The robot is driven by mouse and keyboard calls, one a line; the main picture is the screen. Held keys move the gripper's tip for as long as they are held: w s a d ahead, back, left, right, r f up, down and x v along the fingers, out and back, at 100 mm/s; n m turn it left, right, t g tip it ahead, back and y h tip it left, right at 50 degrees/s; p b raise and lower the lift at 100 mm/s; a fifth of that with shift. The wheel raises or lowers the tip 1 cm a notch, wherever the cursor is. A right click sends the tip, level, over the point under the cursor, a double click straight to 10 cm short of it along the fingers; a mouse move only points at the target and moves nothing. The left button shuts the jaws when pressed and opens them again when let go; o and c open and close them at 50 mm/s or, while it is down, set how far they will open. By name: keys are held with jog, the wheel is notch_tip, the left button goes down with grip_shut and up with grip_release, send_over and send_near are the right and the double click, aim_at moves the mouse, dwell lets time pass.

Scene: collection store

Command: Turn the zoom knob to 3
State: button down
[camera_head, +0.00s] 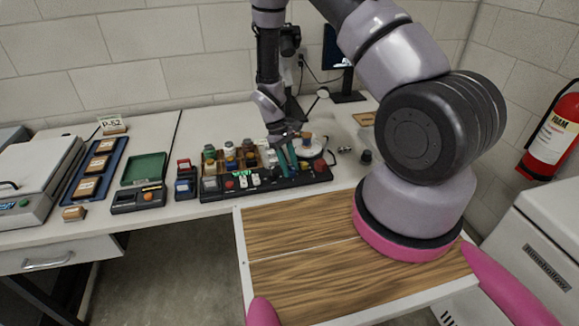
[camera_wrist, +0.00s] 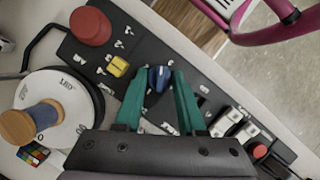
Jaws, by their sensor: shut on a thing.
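A black control panel (camera_head: 210,190) lies along the bench's front edge and also shows in the wrist view (camera_wrist: 205,95). A blue knob (camera_wrist: 160,78) with a pale pointer line sits on it. My gripper (camera_wrist: 160,74) has its two teal fingers on either side of this knob and is shut on it. In the head view my gripper (camera_head: 288,160) points down at the right half of the panel and hides the knob. The marks around the knob are too small to read, so its setting cannot be told.
On the panel are a large red button (camera_wrist: 90,26), a yellow button (camera_wrist: 118,66), white switches (camera_wrist: 226,122) and a small red button (camera_wrist: 260,151). A white round dial (camera_wrist: 65,105) stands close beside. Jars in a wooden rack (camera_head: 230,157) stand behind the panel.

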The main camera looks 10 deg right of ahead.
jog(key=m+y, duration=0.1)
jog(key=m, duration=0.2)
jog(key=m+y, duration=0.1)
jog(key=m, duration=0.2)
jog(key=shift+w+d, duration=0.1)
jog(key=shift+d, duration=0.05)
dwell(0.4)
jog(key=c, duration=0.5)
grip_release()
jog(key=v, duration=1)
jog(key=shift+w+d+r, duration=0.15)
jog(key=shift+w+r, duration=0.15)
jog(key=shift+w, duration=0.05)
